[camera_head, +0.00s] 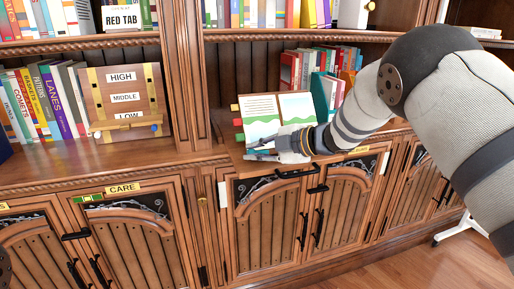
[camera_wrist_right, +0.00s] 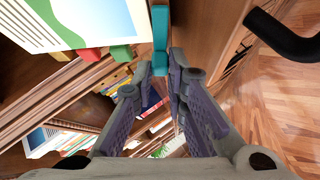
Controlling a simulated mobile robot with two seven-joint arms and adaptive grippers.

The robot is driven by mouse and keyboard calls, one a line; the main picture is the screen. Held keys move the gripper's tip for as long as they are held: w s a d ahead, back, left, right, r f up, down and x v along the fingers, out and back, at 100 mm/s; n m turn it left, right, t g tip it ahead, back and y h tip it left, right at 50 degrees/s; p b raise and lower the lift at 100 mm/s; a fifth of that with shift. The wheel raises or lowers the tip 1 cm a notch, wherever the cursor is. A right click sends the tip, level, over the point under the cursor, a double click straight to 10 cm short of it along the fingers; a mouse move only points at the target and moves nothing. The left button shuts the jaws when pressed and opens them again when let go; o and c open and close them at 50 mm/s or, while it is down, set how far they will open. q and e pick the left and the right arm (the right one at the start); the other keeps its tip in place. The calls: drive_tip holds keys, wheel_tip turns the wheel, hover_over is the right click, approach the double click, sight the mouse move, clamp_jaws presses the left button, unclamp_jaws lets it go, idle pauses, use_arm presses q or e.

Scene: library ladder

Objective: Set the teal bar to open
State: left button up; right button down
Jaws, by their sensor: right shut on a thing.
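The teal bar (camera_wrist_right: 160,40) stands out between the fingertips of my right gripper (camera_wrist_right: 163,68) in the right wrist view. The fingers are shut on it, and its far end reaches past them. In the head view my right gripper (camera_head: 272,149) is at the front edge of the shelf, just below an open picture book, and it hides most of the bar. My left gripper is not in view.
The open book (camera_head: 262,108) leans upright with coloured tabs at its left side. Cabinet doors (camera_head: 270,228) with black handles lie below. A HIGH/MIDDLE/LOW board (camera_head: 123,84) stands left, past a wooden post (camera_head: 184,75). Books fill the shelves.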

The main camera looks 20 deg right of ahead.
drive_tip(key=shift+s+f+n+g, duration=0.1)
drive_tip(key=shift+f+n+g, duration=0.1)
drive_tip(key=shift+n+g, duration=0.3)
drive_tip(key=shift+n, duration=0.3)
drive_tip(key=c, duration=1.6)
unclamp_jaws()
